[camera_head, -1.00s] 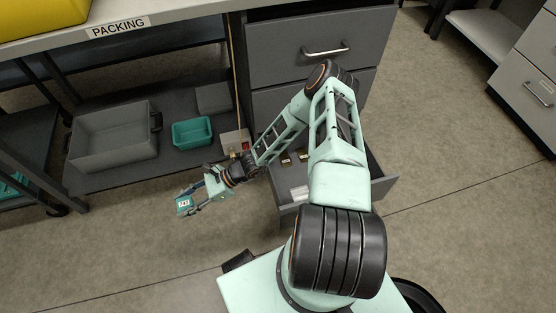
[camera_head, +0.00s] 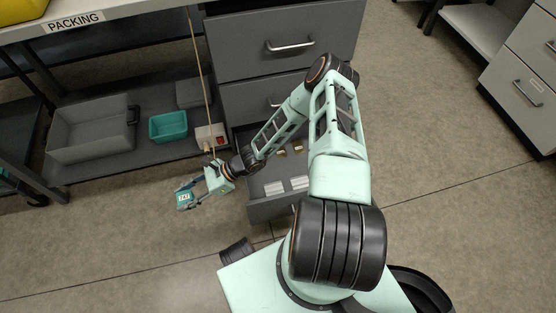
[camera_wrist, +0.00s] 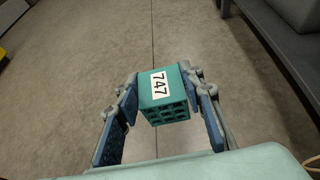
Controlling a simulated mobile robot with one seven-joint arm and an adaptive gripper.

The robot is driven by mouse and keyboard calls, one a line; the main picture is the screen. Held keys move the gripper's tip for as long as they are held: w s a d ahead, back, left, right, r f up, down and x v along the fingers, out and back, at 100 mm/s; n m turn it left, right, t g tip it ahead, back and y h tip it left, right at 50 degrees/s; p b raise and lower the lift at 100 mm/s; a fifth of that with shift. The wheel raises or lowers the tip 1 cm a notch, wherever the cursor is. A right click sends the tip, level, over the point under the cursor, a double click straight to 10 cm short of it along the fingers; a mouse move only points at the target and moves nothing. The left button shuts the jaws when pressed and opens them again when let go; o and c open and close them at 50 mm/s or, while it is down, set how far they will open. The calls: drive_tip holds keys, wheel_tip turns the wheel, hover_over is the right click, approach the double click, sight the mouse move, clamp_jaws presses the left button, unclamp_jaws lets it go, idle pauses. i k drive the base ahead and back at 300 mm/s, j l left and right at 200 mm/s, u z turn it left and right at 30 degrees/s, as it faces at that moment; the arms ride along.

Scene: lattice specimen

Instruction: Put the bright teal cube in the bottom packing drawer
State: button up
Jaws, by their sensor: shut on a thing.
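My gripper (camera_head: 187,196) is shut on the bright teal cube (camera_head: 184,201), which carries a white label reading 747. In the wrist view the cube (camera_wrist: 164,97) sits between the two blue finger pads of my gripper (camera_wrist: 165,100), held above the floor. The bottom packing drawer (camera_head: 272,208) is pulled open under the grey cabinet, to the right of my gripper. It holds a few small brassy pieces and pale flat pieces. My arm hides part of the drawer.
A grey bin (camera_head: 90,149), a teal tray (camera_head: 168,126) and a small box with a red switch (camera_head: 211,137) stand on the low shelf left of the drawer. The upper drawer (camera_head: 280,45) is shut. Floor is clear below my gripper.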

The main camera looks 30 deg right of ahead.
sight(281, 175)
drive_tip(key=k+l, duration=0.1)
drive_tip(key=l, duration=0.3)
drive_tip(key=k+l, duration=0.1)
drive_tip(key=l, duration=0.3)
drive_tip(key=k+l+u, duration=0.1)
drive_tip(key=l, duration=0.55)
drive_tip(key=i+l+z, duration=0.1)
drive_tip(key=i+l, duration=0.05)
drive_tip(key=l, duration=0.1)
